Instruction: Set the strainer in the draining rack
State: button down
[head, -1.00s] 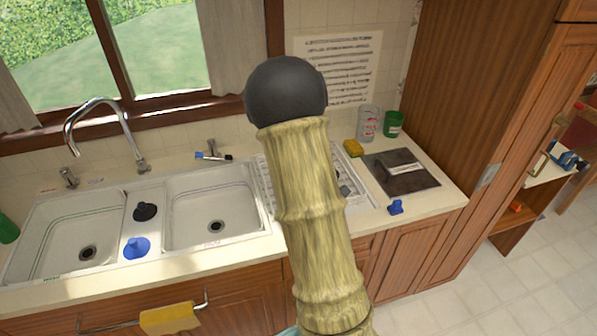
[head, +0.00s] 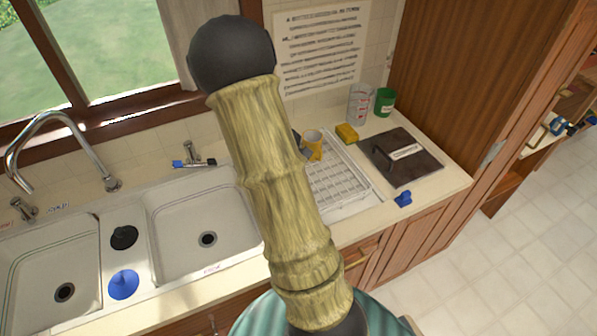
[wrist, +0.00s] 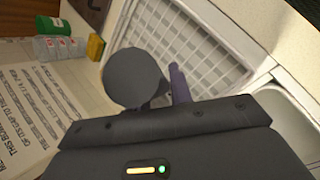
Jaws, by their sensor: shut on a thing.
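The draining rack (head: 338,178) is a white wire grid on the counter, right of the sinks. It also fills the upper middle of the wrist view (wrist: 205,40). My gripper (wrist: 160,101) is shut on a dark round piece, which I take to be the strainer (wrist: 134,78). A narrow purple piece (wrist: 180,84) stands beside it; I cannot tell whether it is a handle or a finger. The strainer overlaps the rack's edge in the wrist view; its height above it is unclear. My arm hides most of the gripper in the head view.
A yellow sponge (head: 347,133), clear cup (head: 360,104) and green tin (head: 384,101) stand behind the rack. A dark board (head: 402,156) and blue item (head: 403,199) lie to its right. A yellow ring-like thing (head: 312,145) shows by my arm. The double sink (head: 205,228) is left.

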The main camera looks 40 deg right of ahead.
jog(key=shift+w, duration=0.15)
jog(key=shift+r, duration=0.1)
jog(key=shift+s, duration=0.2)
notch_tip(320, 180, down, 6)
jog(key=shift+w+r, duration=0.1)
jog(key=shift+d, duration=0.1)
jog(key=shift+f, duration=2.15)
